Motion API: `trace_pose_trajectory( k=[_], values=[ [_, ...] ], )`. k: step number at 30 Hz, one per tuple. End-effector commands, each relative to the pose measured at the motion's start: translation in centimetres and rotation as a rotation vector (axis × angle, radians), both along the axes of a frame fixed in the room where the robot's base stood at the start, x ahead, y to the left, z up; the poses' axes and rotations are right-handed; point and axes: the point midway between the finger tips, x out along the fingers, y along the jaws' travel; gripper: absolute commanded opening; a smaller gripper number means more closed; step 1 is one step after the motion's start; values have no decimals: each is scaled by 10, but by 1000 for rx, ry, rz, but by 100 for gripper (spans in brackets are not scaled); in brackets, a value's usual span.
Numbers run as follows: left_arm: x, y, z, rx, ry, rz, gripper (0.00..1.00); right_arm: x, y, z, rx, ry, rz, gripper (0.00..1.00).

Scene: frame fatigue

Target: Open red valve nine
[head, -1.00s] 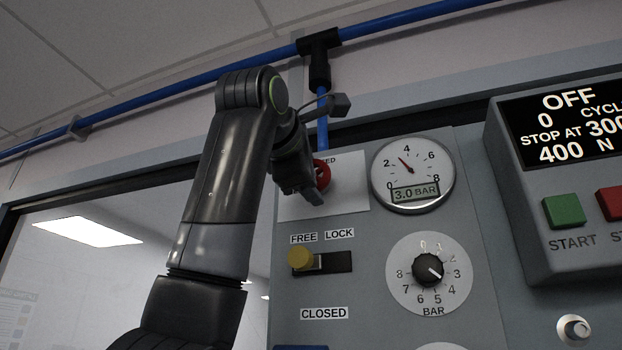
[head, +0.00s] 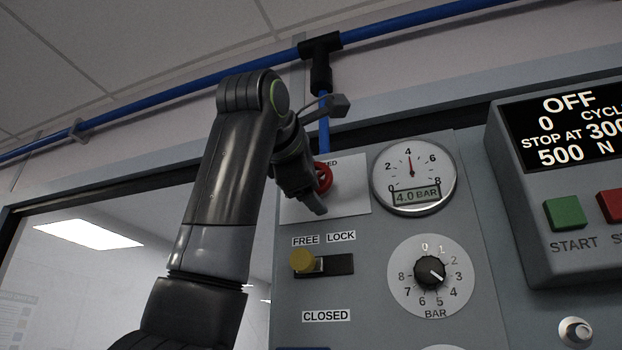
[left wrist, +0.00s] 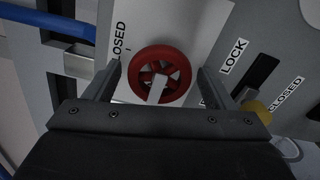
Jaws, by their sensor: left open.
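The red valve handwheel (head: 323,177) is on a white plate at the upper left of the grey panel, partly hidden behind my left gripper in the head view. My left gripper (head: 314,203) is open at the wheel. In the left wrist view, the whole red wheel (left wrist: 158,52) shows with its spokes, and the open fingers of my left gripper (left wrist: 158,72) stand on either side of it, with gaps. A "CLOSED" label beside the wheel is partly cut off. The gauge (head: 413,170) reads 4.0 BAR. My right gripper is not in view.
Below the plate is a yellow knob (head: 302,261) on a slide at its FREE end. A black BAR dial (head: 430,271) is to its right. A control box (head: 547,190) with green and red buttons projects at the right; its display reads OFF and 500 N. A blue pipe (head: 200,84) runs above.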

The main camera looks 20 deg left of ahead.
Motion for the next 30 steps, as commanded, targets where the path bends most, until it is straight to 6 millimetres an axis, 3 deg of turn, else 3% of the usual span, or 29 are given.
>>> trace_pose_trajectory(
  k=[8,24,30],
  values=[
    [-12,0,-1,1,-3,0,77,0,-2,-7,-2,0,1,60],
    [-135,5,-2,-1,-3,0,77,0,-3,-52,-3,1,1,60],
    [-164,6,-1,-1,-1,0,77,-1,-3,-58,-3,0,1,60]
  ],
)
